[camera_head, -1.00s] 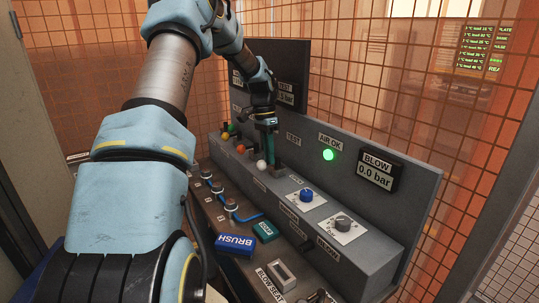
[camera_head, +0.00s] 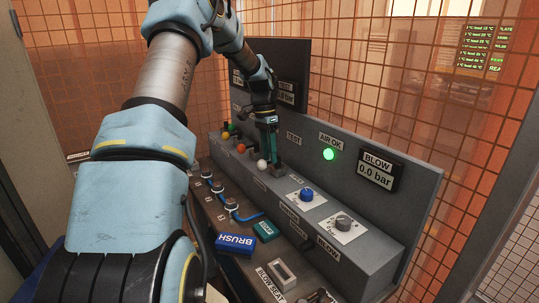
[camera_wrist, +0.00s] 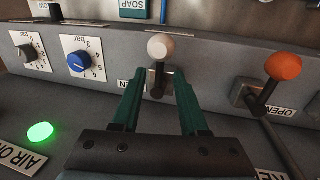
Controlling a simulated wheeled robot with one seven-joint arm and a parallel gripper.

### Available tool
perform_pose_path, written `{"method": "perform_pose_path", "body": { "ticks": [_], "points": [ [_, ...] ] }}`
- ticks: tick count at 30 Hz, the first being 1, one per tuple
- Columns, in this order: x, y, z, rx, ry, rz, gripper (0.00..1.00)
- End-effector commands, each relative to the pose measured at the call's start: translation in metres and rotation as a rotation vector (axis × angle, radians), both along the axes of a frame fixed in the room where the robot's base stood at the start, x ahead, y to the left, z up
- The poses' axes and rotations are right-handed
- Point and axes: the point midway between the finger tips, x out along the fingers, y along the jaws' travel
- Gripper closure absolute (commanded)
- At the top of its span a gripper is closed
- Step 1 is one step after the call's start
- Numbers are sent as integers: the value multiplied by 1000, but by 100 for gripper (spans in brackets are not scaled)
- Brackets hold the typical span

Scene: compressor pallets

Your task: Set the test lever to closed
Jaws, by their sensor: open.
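The white-knobbed lever (camera_head: 262,165) stands on the sloped grey console, near the TEST label (camera_head: 293,137). In the wrist view, its white ball (camera_wrist: 161,46) and short dark stem stand between and just beyond the tips of my green fingers. My gripper (camera_wrist: 157,82) is open, with one finger to each side of the stem; I cannot tell whether either touches it. In the head view my gripper (camera_head: 271,152) reaches down beside the white ball. A label behind the lever base is partly hidden by a finger.
An orange-knobbed lever (camera_wrist: 283,66) stands close to the right in the wrist view. A blue dial (camera_head: 306,194) and a dark dial (camera_head: 343,222) sit on the console. A green AIR OK lamp (camera_head: 328,155) glows. BRUSH (camera_head: 236,244) and SOAP (camera_head: 266,230) blocks lie in front.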

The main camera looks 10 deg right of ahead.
Motion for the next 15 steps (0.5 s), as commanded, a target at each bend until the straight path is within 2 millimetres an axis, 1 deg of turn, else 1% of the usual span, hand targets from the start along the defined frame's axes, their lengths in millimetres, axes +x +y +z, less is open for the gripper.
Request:
{"method": "perform_pose_path", "body": {
  "ticks": [2, 5, 9, 15],
  "points": [
    [2, 0, 7, -1, -4, 1, 57],
    [5, 2, 22, -1, -6, 1, 57],
    [11, 4, 50, -2, -7, 1, 57],
    [17, 7, 85, -1, -5, 2, 57]
  ]
}}
